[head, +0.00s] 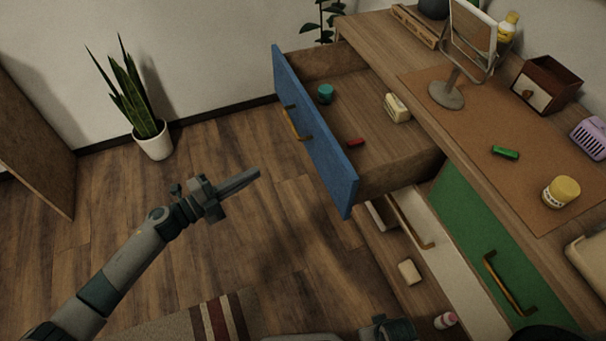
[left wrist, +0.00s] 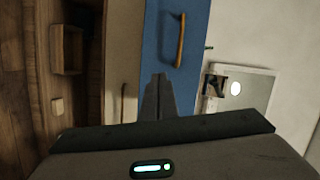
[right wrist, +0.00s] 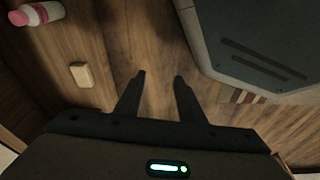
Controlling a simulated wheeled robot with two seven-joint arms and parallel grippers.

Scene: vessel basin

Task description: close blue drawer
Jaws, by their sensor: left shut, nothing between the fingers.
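The blue drawer (head: 335,172) is pulled far out of the desk, with its brass handle (head: 296,123) on the front panel. Inside lie a teal cup (head: 325,93), a small red block (head: 355,142) and a cream object (head: 397,108). My left gripper (head: 258,173) is shut and empty, left of the blue front and apart from it. In the left wrist view the blue front (left wrist: 158,45) and its handle (left wrist: 180,42) show beyond the shut fingers (left wrist: 158,80). My right gripper (right wrist: 159,76) is open and empty above the floor.
Below the blue drawer, a white drawer (head: 428,240) is slightly out, beside a green door (head: 480,230). A cream block (head: 409,272) and a pink-capped bottle (head: 445,321) are low down near it. A potted plant (head: 153,140) stands by the wall. Open floor lies before the blue front.

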